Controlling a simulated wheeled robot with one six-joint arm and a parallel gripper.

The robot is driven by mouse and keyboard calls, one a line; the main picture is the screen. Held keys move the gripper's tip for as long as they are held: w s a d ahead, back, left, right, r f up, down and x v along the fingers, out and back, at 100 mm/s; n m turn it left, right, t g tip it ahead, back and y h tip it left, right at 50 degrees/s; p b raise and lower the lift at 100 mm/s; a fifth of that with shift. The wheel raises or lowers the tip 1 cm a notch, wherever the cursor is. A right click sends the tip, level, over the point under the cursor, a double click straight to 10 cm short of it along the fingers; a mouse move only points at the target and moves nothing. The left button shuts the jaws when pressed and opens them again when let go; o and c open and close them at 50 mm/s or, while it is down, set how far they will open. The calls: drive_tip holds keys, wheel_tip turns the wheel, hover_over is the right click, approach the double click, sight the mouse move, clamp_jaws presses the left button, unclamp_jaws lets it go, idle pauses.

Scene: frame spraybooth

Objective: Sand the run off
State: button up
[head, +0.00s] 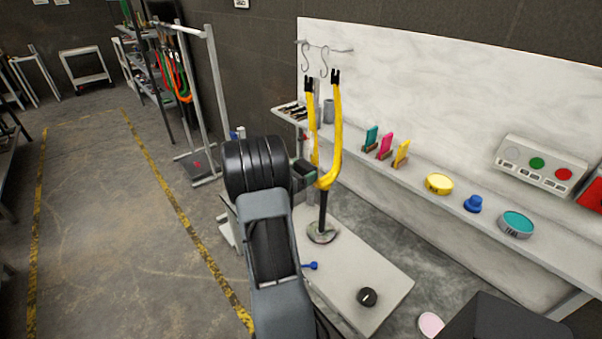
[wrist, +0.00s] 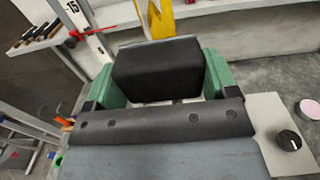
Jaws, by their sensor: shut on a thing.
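A yellow fork-shaped frame part (head: 331,170) stands upright, prongs up, on a dark post with a round foot. Its yellow surface also shows at the top of the wrist view (wrist: 161,18). My gripper (wrist: 160,72) is shut on a dark block (wrist: 155,82), held between two green fingers. In the head view the block (head: 304,169) is just left of the fork's lower part, and my arm hides most of the gripper. I cannot tell whether the block touches the fork. No run in the paint can be made out.
The stand is on a pale platform (head: 385,270) with a black knob (head: 367,297) and a small blue item (head: 310,265). The shelf (head: 458,207) behind holds coloured pads, tins and a button box (head: 540,164). Hooks hang above the fork. Open floor (head: 100,230) lies left.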

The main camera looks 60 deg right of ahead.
sight(312, 136)
drive_tip(key=shift+s+d, duration=0.1)
drive_tip(key=shift+d, duration=0.15)
drive_tip(key=shift+r, duration=0.2)
drive_tip(key=shift+a+r+p, duration=0.1)
drive_tip(key=shift+r+p, duration=1.1)
drive_tip(key=shift+r, duration=0.5)
drive_tip(key=shift+d+r+p, duration=0.15)
drive_tip(key=shift+r+p, duration=1)
drive_tip(key=shift+r, duration=0.75)
drive_tip(key=shift+d+r+p, duration=0.1)
drive_tip(key=shift+r+p, duration=1)
drive_tip(key=shift+r, duration=0.8)
drive_tip(key=shift+r+p, duration=1)
drive_tip(key=shift+r, duration=0.65)
drive_tip(key=shift+f, duration=0.1)
drive_tip(key=shift+a+f+b, duration=0.1)
drive_tip(key=shift+f+b, duration=6.4)
drive_tip(key=shift+f, duration=0.75)
